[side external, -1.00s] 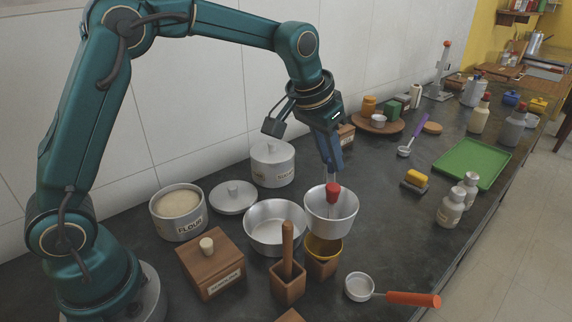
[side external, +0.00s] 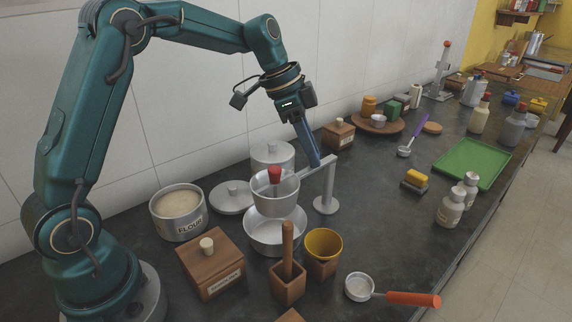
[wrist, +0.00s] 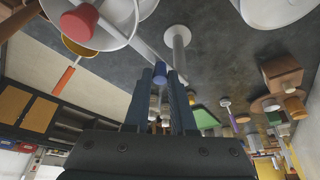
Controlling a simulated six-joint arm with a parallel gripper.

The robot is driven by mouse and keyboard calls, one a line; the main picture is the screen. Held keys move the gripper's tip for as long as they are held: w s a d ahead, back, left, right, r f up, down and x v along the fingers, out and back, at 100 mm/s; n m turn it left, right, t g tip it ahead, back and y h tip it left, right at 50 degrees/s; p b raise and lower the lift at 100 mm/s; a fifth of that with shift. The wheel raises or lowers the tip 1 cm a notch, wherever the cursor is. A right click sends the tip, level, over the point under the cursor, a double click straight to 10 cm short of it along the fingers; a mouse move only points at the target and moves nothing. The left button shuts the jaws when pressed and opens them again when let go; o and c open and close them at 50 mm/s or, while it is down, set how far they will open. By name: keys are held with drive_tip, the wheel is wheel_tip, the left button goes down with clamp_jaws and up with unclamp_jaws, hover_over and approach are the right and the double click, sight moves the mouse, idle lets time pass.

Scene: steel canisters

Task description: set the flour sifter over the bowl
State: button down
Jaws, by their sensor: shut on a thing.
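My gripper (side external: 315,163) is shut on the bar, between cup and post. In the wrist view my gripper (wrist: 167,74) points at the bar, with the post (wrist: 179,45) just beyond and the red knob (wrist: 78,22) at upper left.
A flour canister (side external: 178,222) and a loose lid (side external: 233,198) lie left of the bowl, a lidded canister (side external: 272,155) behind. A wooden box (side external: 211,268), a pestle holder (side external: 288,282) and a yellow cup (side external: 324,245) stand in front.

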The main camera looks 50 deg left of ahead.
drive_tip(key=shift+a, duration=0.1)
idle(0.4)
drive_tip(key=c, duration=0.8)
unclamp_jaws()
drive_tip(key=shift+o, duration=0.2)
drive_tip(key=v, duration=0.5)
drive_tip(key=shift+r, duration=0.1)
